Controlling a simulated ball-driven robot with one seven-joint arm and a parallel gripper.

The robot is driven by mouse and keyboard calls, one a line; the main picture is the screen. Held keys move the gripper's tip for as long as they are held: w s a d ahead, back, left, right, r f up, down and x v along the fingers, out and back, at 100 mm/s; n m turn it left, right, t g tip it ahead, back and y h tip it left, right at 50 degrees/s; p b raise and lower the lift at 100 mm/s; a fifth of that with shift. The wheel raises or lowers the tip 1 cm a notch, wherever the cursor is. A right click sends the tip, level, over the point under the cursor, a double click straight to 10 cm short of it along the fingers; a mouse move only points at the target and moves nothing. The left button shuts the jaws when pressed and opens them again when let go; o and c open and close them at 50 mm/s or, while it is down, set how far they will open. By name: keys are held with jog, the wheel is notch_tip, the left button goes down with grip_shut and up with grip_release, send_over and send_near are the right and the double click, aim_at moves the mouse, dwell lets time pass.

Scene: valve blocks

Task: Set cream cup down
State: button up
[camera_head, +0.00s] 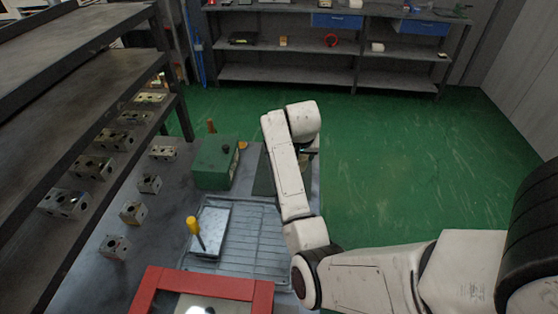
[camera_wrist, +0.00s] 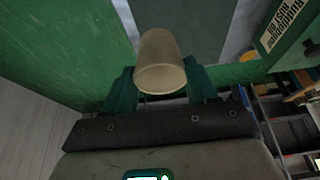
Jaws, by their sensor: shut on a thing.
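The cream cup (camera_wrist: 160,62) is between the two dark green fingers of my gripper (camera_wrist: 161,78) in the wrist view. My gripper is shut on it, one finger on each side. Beyond the cup lies a flat grey surface (camera_wrist: 207,25). Whether the cup touches it or hangs above it, I cannot tell. In the head view my white arm reaches over the right edge of the bench, and it hides the cup and most of my gripper.
On the bench (camera_head: 165,235) are a green box (camera_head: 215,162), a grey tray (camera_head: 262,235), a yellow-handled tool (camera_head: 195,230), a red frame (camera_head: 150,290) and several metal valve blocks (camera_head: 133,212). A dark shelf rack (camera_head: 80,60) stands left. Green floor (camera_head: 400,150) is open right.

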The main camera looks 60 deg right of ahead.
jog(key=w+d+f+b, duration=0.7)
jog(key=w+f+b, duration=0.1)
jog(key=b, duration=0.3)
jog(key=shift+w+f+b, duration=0.25)
jog(key=shift+w+b, duration=0.15)
jog(key=shift+w+d+f+b, duration=0.2)
jog(key=shift+f+b, duration=0.2)
jog(key=shift+b, duration=0.25)
jog(key=shift+f+b, duration=1.15)
jog(key=shift+f, duration=0.2)
jog(key=shift+f, duration=0.2)
jog(key=o, duration=1.1)
jog(key=shift+o, duration=0.2)
